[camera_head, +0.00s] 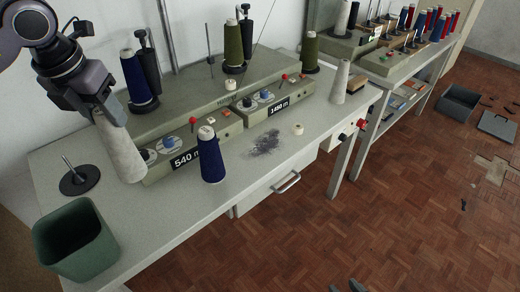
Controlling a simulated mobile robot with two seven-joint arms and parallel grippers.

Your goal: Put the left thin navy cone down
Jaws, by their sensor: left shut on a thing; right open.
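My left gripper (108,108) is shut on the top of a light grey cone (123,152) at the left. The cone's base is close to the table top; I cannot tell whether it touches. One navy cone (210,158) stands upright on the table in front of the machine. Another navy cone (136,78) stands at the machine's back left, behind my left gripper. Neither navy cone is in a gripper. The fingertips of my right gripper (345,287) just show at the bottom edge, apart and empty, over the floor.
A green bin (76,240) stands at the table's front left, near a dark disc with a pin (79,181). The grey-green machine (190,110) fills the back. Grey fluff (264,143) lies right of the front navy cone. Bare table (150,215) lies between bin and cone.

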